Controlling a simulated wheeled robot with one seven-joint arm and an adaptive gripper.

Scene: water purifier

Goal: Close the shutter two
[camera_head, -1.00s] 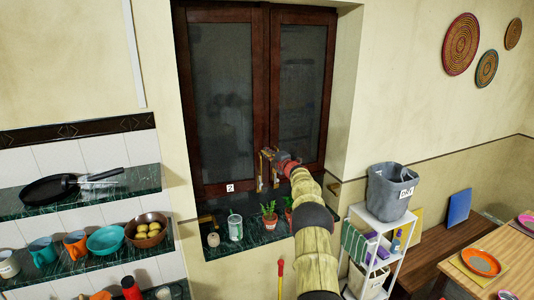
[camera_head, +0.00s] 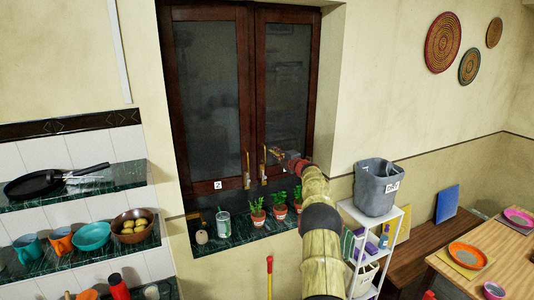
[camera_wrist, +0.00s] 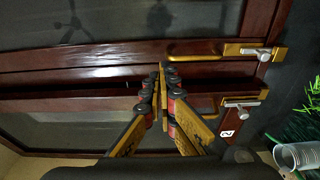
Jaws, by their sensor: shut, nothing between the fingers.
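Two brass bolt handles (camera_head: 264,160) stand at the lower meeting edges. My gripper (camera_head: 273,150) is shut and empty, just right of the handles. In the wrist view its fingertips (camera_wrist: 163,72) are together over the dark red frames (camera_wrist: 80,100). The label (camera_wrist: 227,134) shows there beside the brass bolts (camera_wrist: 245,100). Contact cannot be told.
On the sill below stand a can (camera_head: 223,224), a small jar (camera_head: 201,236) and potted plants (camera_head: 257,213). A white rack (camera_head: 375,245) with a grey bin (camera_head: 376,188) stands to the right. Shelves with dishes (camera_head: 92,237) are at the left.

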